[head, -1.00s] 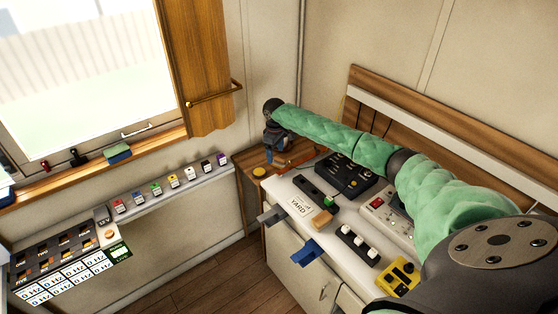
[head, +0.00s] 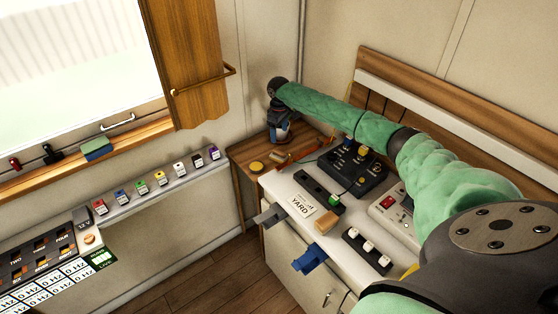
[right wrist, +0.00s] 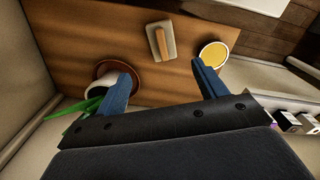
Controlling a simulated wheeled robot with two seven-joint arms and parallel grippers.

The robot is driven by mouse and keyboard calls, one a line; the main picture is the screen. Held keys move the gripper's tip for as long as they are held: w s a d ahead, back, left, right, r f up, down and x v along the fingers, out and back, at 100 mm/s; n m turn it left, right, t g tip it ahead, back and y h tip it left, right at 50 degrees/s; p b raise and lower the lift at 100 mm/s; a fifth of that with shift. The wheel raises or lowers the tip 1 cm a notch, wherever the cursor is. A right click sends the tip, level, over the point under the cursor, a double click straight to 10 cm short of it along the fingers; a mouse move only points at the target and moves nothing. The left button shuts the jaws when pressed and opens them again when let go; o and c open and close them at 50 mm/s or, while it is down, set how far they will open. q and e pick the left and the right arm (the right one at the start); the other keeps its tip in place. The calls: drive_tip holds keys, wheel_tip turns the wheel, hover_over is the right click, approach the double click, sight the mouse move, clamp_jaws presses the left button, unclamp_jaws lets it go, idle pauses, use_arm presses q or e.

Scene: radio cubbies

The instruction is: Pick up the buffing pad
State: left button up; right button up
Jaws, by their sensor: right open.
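A pale pad with a wooden grip bar, which looks like the buffing pad (right wrist: 161,42), lies flat on the wooden corner surface in the right wrist view. In the head view it is small and partly beside my gripper (head: 277,157). My right gripper (right wrist: 163,87) is open and empty, its two blue fingers apart; in the wrist picture the pad lies beyond the fingertips, between their lines. In the head view the right gripper (head: 280,138) hangs over the corner surface. My left gripper is not in view.
A round yellow tin (right wrist: 213,55) lies right of the pad. A reddish-brown dish (right wrist: 132,73) with a white cup (right wrist: 100,84) is by the left finger. The white counter (head: 285,185) holds control boxes and a YARD card (head: 301,205).

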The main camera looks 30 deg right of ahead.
sight(279, 152)
wheel_tip(279, 152, down, 4)
drive_tip(key=b, duration=0.3)
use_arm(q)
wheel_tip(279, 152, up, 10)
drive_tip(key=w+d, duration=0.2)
use_arm(e)
drive_tip(key=shift+s+f, duration=0.1)
drive_tip(key=shift+a+f+p, duration=0.1)
drive_tip(key=shift+f+p, duration=0.45)
drive_tip(key=shift+f, duration=0.75)
wheel_tip(279, 152, down, 4)
drive_tip(key=shift+s+a+p, duration=0.1)
drive_tip(key=shift+a+p, duration=0.05)
drive_tip(key=shift+p, duration=0.85)
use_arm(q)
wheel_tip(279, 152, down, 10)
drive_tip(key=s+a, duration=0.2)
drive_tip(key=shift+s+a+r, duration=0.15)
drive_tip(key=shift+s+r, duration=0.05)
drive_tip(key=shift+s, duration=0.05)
use_arm(e)
drive_tip(key=shift+f, duration=0.4)
drive_tip(key=c, duration=1.1)
drive_tip(key=shift+o, duration=0.2)
drive_tip(key=shift+r, duration=0.15)
